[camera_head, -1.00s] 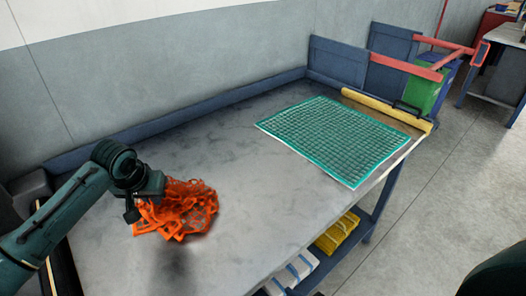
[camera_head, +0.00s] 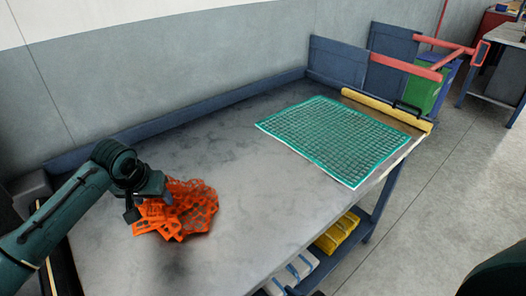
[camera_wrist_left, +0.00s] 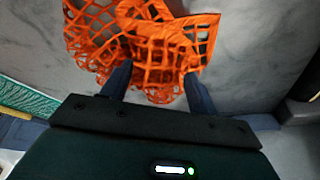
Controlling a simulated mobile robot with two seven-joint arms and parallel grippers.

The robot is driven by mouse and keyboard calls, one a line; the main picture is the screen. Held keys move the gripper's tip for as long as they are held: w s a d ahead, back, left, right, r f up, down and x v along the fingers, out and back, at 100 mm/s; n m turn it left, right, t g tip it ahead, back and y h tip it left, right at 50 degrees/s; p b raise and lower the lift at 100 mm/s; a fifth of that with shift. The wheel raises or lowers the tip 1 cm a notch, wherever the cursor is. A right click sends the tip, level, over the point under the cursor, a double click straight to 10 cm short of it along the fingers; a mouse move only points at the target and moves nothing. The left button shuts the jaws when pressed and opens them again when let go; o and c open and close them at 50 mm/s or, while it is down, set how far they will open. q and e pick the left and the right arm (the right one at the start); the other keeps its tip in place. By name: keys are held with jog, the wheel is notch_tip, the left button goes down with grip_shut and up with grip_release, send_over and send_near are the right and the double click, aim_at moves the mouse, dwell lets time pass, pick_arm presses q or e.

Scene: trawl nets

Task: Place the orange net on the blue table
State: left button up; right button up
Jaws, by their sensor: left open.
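The orange net (camera_head: 185,212) lies in a crumpled heap on the grey top of the blue-framed table (camera_head: 250,215), at the near left. My left gripper (camera_head: 152,205) is over the left side of the net. In the left wrist view, the orange net (camera_wrist_left: 150,40) spreads in front of and between the two fingers of my left gripper (camera_wrist_left: 157,85). The fingers are wide apart, with net mesh between them. I cannot tell whether they touch it. My right gripper is not in view.
A green net mat (camera_head: 335,138) lies flat at the table's far right. A yellow roll (camera_head: 385,108) lies along the right end. Yellow (camera_head: 337,232) and white items sit on the shelf below. A raised blue rim (camera_head: 190,118) runs along the back. The table's middle is clear.

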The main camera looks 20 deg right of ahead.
pick_arm(q)
jog(key=shift+r, duration=0.1)
jog(key=v, duration=1.3)
jog(key=shift+s, duration=0.1)
